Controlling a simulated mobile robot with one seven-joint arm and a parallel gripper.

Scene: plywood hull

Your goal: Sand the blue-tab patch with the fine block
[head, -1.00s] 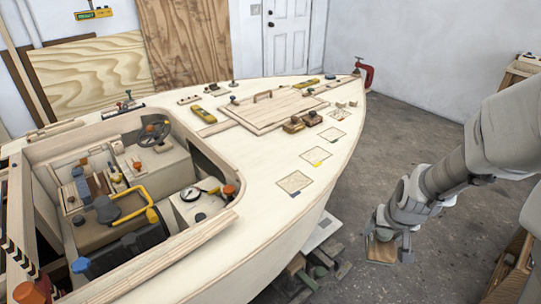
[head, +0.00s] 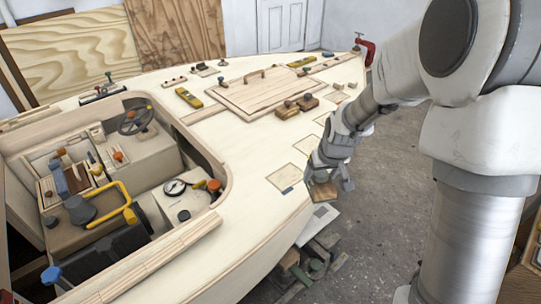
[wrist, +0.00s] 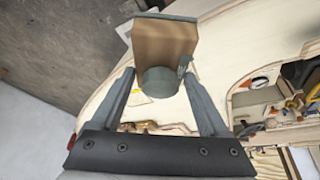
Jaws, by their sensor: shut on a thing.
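The blue-tab patch (head: 285,174) is a pale outlined square on the side deck near the hull's right edge, with a small blue tab at its near corner. My gripper (head: 325,180) is just right of it, at or just beyond the deck edge. The gripper is shut on a sanding block (head: 322,193), a tan block with a grey-green face. In the wrist view the block (wrist: 165,42) shows beyond the fingers (wrist: 160,78), which are around its round grey-green knob. I cannot read the block's grit. It looks clear of the patch.
Other patches (head: 305,145) lie farther along the deck, partly behind my arm. The open cockpit (head: 115,170) is to the left. A red clamp (head: 366,50) grips the bow.

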